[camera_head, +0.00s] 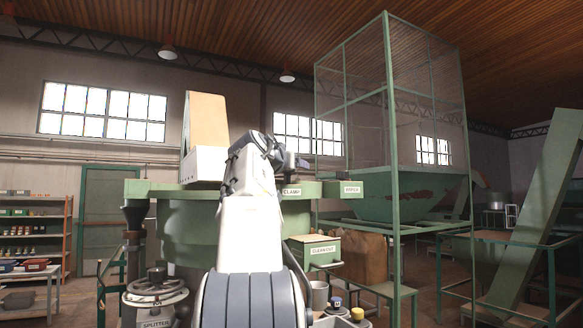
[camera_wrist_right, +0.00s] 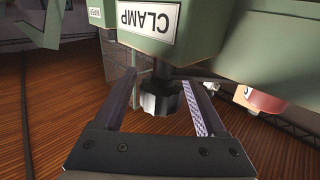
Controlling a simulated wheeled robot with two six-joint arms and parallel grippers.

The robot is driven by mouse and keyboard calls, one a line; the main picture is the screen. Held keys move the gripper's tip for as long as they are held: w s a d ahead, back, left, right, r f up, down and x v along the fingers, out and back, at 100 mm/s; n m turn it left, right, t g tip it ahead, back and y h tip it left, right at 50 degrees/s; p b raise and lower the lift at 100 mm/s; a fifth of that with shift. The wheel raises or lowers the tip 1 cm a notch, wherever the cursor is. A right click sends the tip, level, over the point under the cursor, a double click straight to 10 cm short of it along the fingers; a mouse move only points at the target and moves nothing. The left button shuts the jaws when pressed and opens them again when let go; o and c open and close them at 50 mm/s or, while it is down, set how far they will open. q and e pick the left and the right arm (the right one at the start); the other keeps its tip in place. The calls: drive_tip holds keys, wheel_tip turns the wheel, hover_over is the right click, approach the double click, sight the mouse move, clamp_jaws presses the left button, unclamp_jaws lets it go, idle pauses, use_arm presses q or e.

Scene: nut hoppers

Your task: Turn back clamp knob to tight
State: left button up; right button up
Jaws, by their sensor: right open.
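A dark, ridged clamp knob (camera_wrist_right: 160,98) on a short shaft shows in the right wrist view, against a green housing with a CLAMP label (camera_wrist_right: 148,17). My right gripper (camera_wrist_right: 162,88) is open, with one finger on each side of the knob and a visible gap to each. The knob is between the fingers, not clearly touched by either. In the head view, the CLAMP label (camera_head: 291,191) is on the rim of the green machine (camera_head: 185,225). My right arm reaches up in front of it, and I cannot make out the knob there. My left gripper is not in view.
A tan-and-white box-like part (camera_head: 205,130) stands on the machine, left of my arm. A green CLEANOUT box (camera_head: 313,251) is below right. A tall mesh hopper (camera_head: 425,100) stands behind right. A red rounded part (camera_wrist_right: 265,101) is beside the gripper in the wrist view.

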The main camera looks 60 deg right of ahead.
drive_tip(key=s+a+b, duration=0.1)
drive_tip(key=a+b, duration=0.4)
drive_tip(key=a, duration=0.5)
drive_tip(key=shift+s, duration=0.35)
drive_tip(key=shift+a, duration=0.1)
